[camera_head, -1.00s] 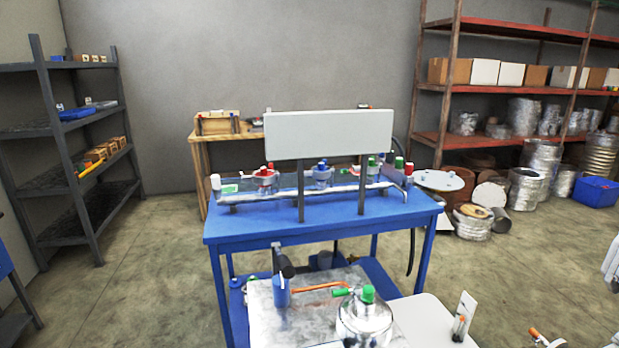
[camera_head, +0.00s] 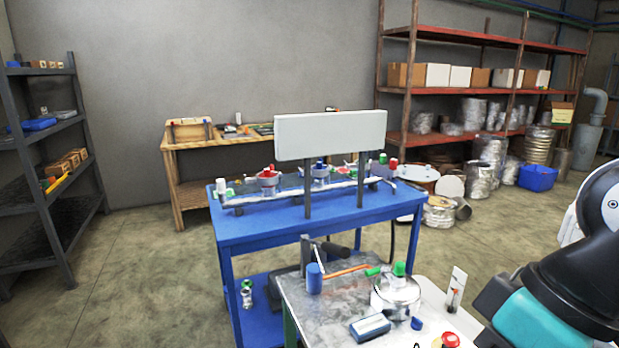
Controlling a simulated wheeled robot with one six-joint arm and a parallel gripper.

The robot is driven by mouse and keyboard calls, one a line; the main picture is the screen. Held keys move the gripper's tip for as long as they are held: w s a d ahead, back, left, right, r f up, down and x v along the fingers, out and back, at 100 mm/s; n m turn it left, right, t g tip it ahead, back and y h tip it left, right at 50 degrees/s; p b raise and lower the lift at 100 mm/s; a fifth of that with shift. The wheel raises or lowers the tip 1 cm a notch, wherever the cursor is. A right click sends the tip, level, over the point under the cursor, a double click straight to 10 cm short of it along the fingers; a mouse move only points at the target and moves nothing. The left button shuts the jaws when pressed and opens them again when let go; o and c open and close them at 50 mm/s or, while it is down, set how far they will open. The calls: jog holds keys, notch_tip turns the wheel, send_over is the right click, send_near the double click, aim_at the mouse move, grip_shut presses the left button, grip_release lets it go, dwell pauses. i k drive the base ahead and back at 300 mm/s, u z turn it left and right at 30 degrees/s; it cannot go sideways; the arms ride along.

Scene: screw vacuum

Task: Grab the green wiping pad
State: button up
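I cannot clearly make out the green wiping pad. A small flat green patch (camera_head: 236,187) shows near the left end of the blue table (camera_head: 262,228), beside a white-capped fitting. Another flat greenish item (camera_head: 264,129) lies on the wooden bench (camera_head: 180,143) behind. Either is too small to identify. My arm's white, black and teal links show at the right edge. My gripper is not in view.
A grey panel (camera_head: 330,135) on posts rises over the blue table's pipework. A nearer metal-topped cart (camera_head: 335,297) holds a metal pot (camera_head: 397,296) and a blue box (camera_head: 370,327). Shelves stand left (camera_head: 45,140) and back right (camera_head: 480,38). Left floor is clear.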

aim_at(353, 175)
jog(key=k, duration=1)
jog(key=u, duration=1.15)
jog(key=i, duration=7.85)
jog(key=z, duration=0.2)
